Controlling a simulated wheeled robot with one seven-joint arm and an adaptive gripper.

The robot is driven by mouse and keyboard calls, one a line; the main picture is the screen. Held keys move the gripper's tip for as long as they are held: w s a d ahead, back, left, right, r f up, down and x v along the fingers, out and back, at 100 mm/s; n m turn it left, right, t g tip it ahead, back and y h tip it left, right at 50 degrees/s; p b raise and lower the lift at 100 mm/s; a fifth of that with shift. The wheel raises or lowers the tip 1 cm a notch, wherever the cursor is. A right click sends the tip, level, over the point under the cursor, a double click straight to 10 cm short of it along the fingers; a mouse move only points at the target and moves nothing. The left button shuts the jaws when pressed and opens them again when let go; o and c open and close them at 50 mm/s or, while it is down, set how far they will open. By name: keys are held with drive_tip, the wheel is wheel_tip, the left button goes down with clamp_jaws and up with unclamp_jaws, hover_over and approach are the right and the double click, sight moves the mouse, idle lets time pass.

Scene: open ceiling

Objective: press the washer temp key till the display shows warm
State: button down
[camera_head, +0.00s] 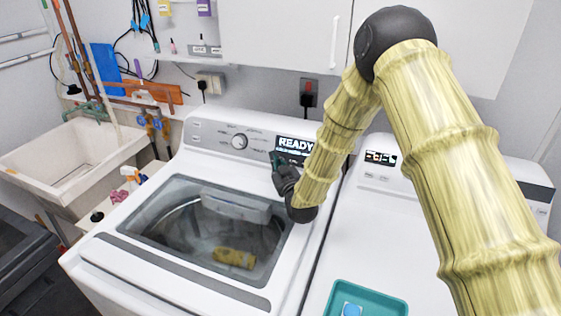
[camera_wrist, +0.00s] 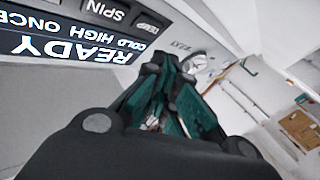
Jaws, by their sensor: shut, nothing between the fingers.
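The white top-load washer (camera_head: 110,262) stands in the middle of the head view. Its dark display (camera_head: 297,144) reads READY, with smaller text below. In the wrist view the display (camera_wrist: 70,45) appears upside down and reads READY and COLD HIGH ONCE. A small key that appears to be labelled TEMP (camera_wrist: 150,20) sits beside the SPIN key (camera_wrist: 107,10). My gripper (camera_head: 277,158) is shut and empty, just below the display's left end. In the wrist view its fingers (camera_wrist: 155,62) point toward the panel; I cannot tell whether they touch it.
The washer's round dial (camera_head: 240,141) is left of the display. A second white machine (camera_head: 447,225) stands at the right, with a teal tray (camera_head: 400,305) on it. A sink (camera_head: 75,150) is at the left. White cabinets (camera_head: 280,35) hang above.

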drive_tip(key=shift+w+d+f+b, duration=0.15)
drive_tip(key=shift+w, duration=0.25)
drive_tip(key=shift+w+d+f+b, duration=0.15)
drive_tip(key=shift+w, duration=0.2)
drive_tip(key=shift+w+d+f+b, duration=0.25)
drive_tip(key=shift+w+b, duration=0.4)
drive_tip(key=shift+b, duration=0.05)
idle(2.0)
drive_tip(key=shift+s+a, duration=0.1)
drive_tip(key=shift+s, duration=0.05)
drive_tip(key=shift+s+a+r, duration=0.2)
drive_tip(key=shift+s+r, duration=0.05)
drive_tip(key=shift+s, duration=0.3)
drive_tip(key=s, duration=0.1)
drive_tip(key=s+a+r, duration=0.1)
drive_tip(key=s, duration=0.2)
drive_tip(key=shift+s+a+r, duration=0.15)
drive_tip(key=shift+a+r, duration=0.2)
drive_tip(key=shift+a, duration=0.05)
idle(0.8)
